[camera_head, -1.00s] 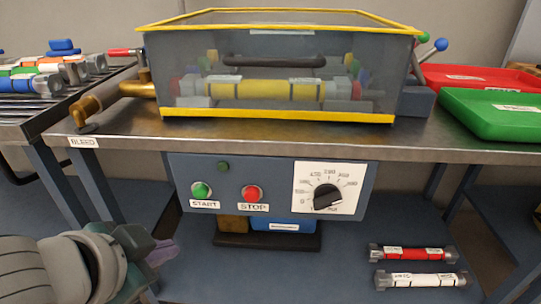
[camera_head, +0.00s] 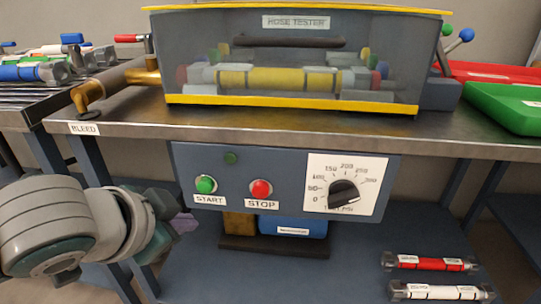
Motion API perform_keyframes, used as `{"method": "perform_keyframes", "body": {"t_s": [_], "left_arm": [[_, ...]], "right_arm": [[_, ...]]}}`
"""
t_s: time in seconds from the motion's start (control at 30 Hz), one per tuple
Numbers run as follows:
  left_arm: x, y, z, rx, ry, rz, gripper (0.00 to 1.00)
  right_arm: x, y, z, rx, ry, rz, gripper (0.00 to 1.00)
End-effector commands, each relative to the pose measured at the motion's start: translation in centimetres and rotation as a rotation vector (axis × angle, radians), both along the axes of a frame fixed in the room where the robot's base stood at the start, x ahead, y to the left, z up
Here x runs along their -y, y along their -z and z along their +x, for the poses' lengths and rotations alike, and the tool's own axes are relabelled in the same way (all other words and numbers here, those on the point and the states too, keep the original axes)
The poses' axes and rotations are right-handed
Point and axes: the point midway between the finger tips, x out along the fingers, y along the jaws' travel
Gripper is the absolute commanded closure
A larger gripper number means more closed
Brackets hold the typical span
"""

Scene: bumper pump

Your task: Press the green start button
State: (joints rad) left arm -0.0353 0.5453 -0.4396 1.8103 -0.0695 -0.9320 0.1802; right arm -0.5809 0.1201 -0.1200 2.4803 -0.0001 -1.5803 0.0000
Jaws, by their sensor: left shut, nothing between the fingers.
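The green start button (camera_head: 206,184) sits at the left of the blue control panel (camera_head: 232,201) under the table, above a START label. A red stop button (camera_head: 261,189) is to its right. My left gripper (camera_head: 186,222) is at the lower left, just below and left of the green button and apart from it in the picture. Its fingers are small, partly hidden behind my wrist, and shut with nothing between them. My right gripper is not in view.
A lidded hose tester box (camera_head: 295,98) with yellow edges stands on the metal table (camera_head: 130,108). A dial (camera_head: 344,191) is on the panel's right. A brass pipe (camera_head: 88,95) is at the left, green tray (camera_head: 510,106) at the right. Red (camera_head: 430,262) and white (camera_head: 437,291) hoses lie below.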

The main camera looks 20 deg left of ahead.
Motion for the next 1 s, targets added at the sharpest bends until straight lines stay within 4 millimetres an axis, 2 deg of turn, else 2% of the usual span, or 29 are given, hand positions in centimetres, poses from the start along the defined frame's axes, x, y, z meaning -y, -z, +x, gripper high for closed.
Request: {"method": "perform_keyframes", "body": {"t_s": [0.03, 0.13, 0.4, 1.0], "left_arm": [[-0.2, 0.4, 0.8, 0.004, -0.001, 0.002, 1.0], [-0.5, 0.3, 2.2, 0.004, 0.0, 0.0, 1.0], [-1.0, 0.1, 4.4, -0.001, -0.001, 0.0, 1.0], [-1.1, 0.0, 4.7, -0.001, -0.001, -0.001, 1.0]], "right_arm": [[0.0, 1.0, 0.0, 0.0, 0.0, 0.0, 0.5], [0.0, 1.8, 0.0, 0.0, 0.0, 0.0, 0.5], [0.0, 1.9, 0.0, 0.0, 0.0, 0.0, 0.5], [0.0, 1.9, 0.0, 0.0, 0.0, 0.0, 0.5]]}}
